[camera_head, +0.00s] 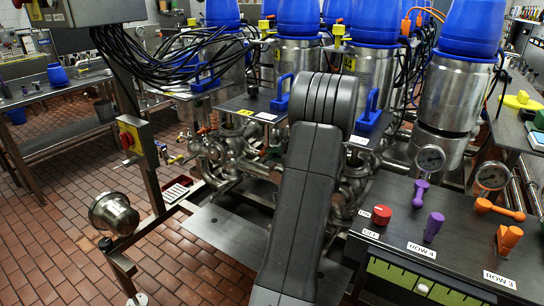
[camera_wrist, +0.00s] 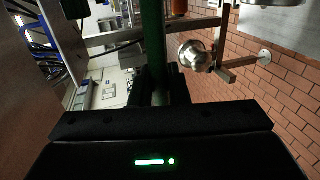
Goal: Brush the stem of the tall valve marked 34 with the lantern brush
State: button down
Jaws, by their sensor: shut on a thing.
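In the wrist view my gripper (camera_wrist: 157,92) is shut on a dark green rod (camera_wrist: 153,45), which runs up out of the frame. Its far end is out of view, so I cannot tell whether it is the lantern brush. In the head view my arm covers the middle, and the gripper does not show. Several tall steel valves with blue tops stand behind it, one at centre right (camera_head: 374,70) and one at right (camera_head: 450,90). I cannot read a 34 on any of them. Stems are not clearly visible.
A dark bench (camera_head: 391,247) at front right holds a red knob (camera_head: 382,214), purple pieces (camera_head: 434,226) and orange pieces (camera_head: 508,239), with ROW labels. Black cables (camera_head: 150,60) hang at upper left. Tiled floor is open at left.

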jog(key=shift+s+d, duration=0.15)
dwell(0.3)
jog(key=shift+s+a+f+b, duration=0.1)
jog(key=shift+s+a+b, duration=0.15)
jog(key=shift+s+b, duration=0.1)
jog(key=s+a+b, duration=0.4)
jog(key=s+a, duration=0.3)
jog(key=s, duration=0.2)
jog(key=shift+s, duration=0.4)
dwell(0.5)
